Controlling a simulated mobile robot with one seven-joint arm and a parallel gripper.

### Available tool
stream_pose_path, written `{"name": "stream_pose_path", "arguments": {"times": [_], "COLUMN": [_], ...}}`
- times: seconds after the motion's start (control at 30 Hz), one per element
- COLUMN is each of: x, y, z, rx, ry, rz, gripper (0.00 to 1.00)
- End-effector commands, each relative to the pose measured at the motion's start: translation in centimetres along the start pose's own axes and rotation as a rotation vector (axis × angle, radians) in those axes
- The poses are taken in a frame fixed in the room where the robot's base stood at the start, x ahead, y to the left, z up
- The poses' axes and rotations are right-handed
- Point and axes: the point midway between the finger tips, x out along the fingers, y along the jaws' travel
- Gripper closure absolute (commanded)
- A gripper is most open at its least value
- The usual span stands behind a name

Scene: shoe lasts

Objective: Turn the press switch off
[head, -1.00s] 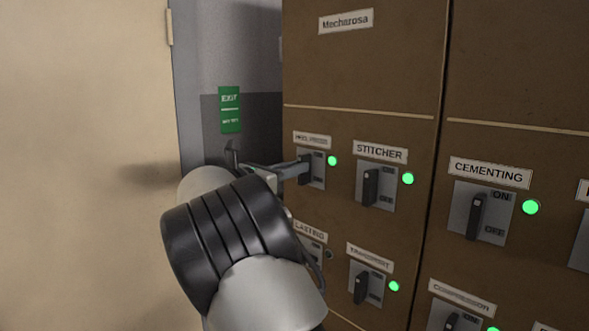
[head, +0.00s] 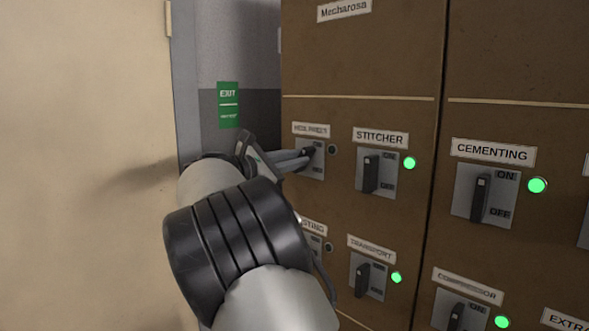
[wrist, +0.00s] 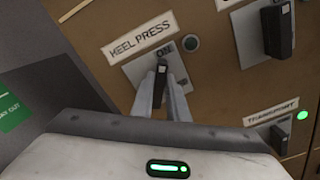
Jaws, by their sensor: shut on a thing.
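The heel press switch is at the upper left of the brown cabinet, a grey plate (head: 318,171) with a black handle (wrist: 160,82). Its HEEL PRESS label (wrist: 142,36) reads clearly in the wrist view. Its lamp (head: 333,150) is dark, also in the wrist view (wrist: 190,43). My gripper (head: 304,156) reaches the switch from the left. In the wrist view my gripper (wrist: 163,88) is shut on the black handle, a finger on each side.
The stitcher switch (head: 371,173) is close on the right, its lamp (head: 409,163) green. The transport switch (head: 363,278) and cementing switch (head: 482,196) also have green lamps. The lasting switch below is partly hidden by my arm. A pale wall panel (head: 85,160) stands at left.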

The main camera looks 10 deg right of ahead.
Motion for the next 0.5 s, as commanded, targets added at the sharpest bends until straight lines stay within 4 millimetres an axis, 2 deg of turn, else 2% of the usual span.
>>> {"name": "stream_pose_path", "arguments": {"times": [0.5], "x": [-0.04], "y": [-0.88], "z": [-0.60], "rx": [0.492], "ry": [0.000], "rz": [0.000], "gripper": [1.00]}}
